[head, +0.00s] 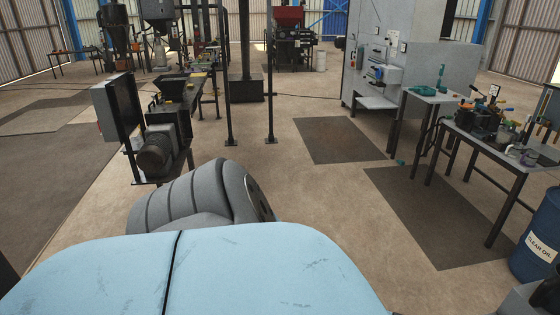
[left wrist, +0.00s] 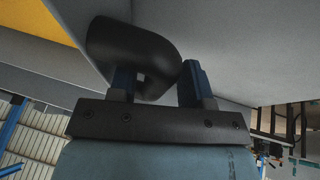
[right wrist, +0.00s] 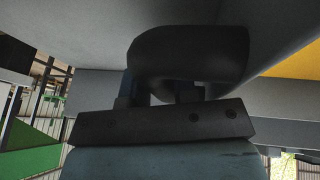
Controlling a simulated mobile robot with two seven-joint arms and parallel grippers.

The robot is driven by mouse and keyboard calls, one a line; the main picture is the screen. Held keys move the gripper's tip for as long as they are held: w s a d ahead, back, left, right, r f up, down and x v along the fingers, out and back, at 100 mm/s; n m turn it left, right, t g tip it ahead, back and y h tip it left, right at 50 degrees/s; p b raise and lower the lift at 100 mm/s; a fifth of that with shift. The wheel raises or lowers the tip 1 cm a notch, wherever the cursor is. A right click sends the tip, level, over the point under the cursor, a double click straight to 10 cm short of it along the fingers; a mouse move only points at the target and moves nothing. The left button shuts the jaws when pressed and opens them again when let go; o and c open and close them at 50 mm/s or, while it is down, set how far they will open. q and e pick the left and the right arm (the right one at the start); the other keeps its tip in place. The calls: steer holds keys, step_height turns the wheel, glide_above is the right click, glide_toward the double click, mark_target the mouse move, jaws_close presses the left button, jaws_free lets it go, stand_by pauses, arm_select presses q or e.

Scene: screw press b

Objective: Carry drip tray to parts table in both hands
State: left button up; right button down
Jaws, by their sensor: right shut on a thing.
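In the left wrist view, a thick black curved handle (left wrist: 125,48) sits against a grey surface (left wrist: 235,40), which I take to be the drip tray. My left gripper (left wrist: 158,82) has its two fingers apart, one on each side of the handle's bent end. In the right wrist view, a similar black handle (right wrist: 190,50) hangs under a grey surface (right wrist: 80,25). My right gripper (right wrist: 160,92) is shut on that handle. Neither gripper nor the tray shows in the head view. Which table is the parts table, I cannot tell.
In the head view, a cluttered table (head: 545,177) stands at the right, with a smaller table (head: 425,95) behind it. A blue oil drum (head: 540,235) is at the right edge. A machine with a motor (head: 160,145) stands at the left. The middle floor (head: 330,195) is clear.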

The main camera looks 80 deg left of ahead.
arm_select(q)
steer(key=o, duration=0.6)
steer(key=shift+d, duration=0.1)
steer(key=shift+c, duration=0.2)
arm_select(e)
steer(key=shift+r, duration=0.1)
arm_select(q)
steer(key=shift+o, duration=0.3)
steer(key=shift+s, duration=0.1)
arm_select(e)
steer(key=shift+a, duration=0.1)
arm_select(q)
steer(key=shift+d, duration=0.2)
